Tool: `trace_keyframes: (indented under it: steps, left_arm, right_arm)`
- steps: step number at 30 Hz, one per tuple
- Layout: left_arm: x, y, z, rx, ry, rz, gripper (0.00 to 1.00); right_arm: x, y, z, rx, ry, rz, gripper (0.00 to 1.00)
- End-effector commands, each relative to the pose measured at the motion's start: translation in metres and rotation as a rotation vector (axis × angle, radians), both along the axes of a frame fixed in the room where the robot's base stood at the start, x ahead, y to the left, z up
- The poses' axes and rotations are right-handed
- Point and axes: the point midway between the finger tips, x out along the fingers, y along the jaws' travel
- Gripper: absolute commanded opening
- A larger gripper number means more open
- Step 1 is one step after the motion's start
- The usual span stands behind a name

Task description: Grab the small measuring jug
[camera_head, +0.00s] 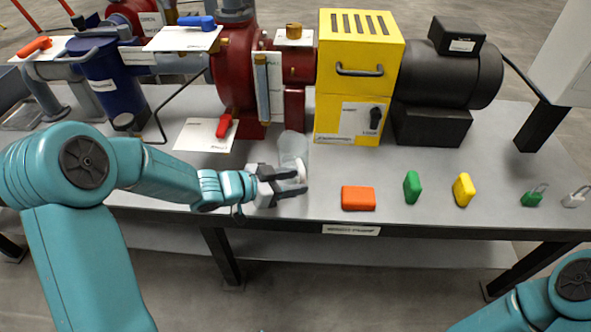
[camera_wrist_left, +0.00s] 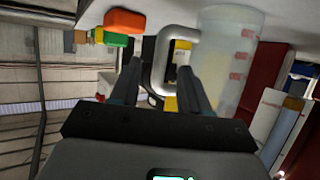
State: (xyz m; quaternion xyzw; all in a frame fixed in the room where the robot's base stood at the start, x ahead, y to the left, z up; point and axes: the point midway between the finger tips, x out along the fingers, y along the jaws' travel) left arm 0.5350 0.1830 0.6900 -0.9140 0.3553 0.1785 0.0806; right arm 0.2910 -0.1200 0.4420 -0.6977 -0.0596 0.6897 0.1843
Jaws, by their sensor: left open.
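The small measuring jug (camera_head: 292,148) is clear and pale, and stands on the bench in front of the red pump. In the left wrist view the jug (camera_wrist_left: 232,60) shows red marks on its wall and a pale looped handle (camera_wrist_left: 163,45). My left gripper (camera_head: 293,181) is open at the jug's near side and hides its lower part in the head view. In the left wrist view the handle lies between the two fingers (camera_wrist_left: 160,72), with the jug's body beyond the right finger. I cannot tell whether a finger touches it. My right gripper is out of view.
An orange block (camera_head: 358,198) lies just right of my left gripper. The red pump (camera_head: 238,75) and yellow housing (camera_head: 358,70) stand behind the jug.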

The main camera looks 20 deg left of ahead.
Motion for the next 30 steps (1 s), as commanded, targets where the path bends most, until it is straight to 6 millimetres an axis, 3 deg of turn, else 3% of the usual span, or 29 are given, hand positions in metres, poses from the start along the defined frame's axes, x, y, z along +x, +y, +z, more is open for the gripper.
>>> trace_keyframes:
  steps: [9, 18, 23, 30]
  left_arm:
    - [0.032, -0.029, -0.019, 0.000, -0.001, -0.001, 0.46]
    - [0.037, -0.033, -0.020, -0.001, -0.001, 0.000, 0.46]
    - [0.037, -0.033, -0.020, 0.000, -0.001, 0.001, 0.00]
    - [0.037, -0.033, -0.019, 0.000, -0.003, 0.000, 0.00]
  right_arm:
    - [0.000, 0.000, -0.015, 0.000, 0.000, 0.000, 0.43]
    - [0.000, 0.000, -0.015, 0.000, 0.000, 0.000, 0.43]
    - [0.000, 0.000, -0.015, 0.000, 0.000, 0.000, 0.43]
    - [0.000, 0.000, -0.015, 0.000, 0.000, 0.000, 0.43]
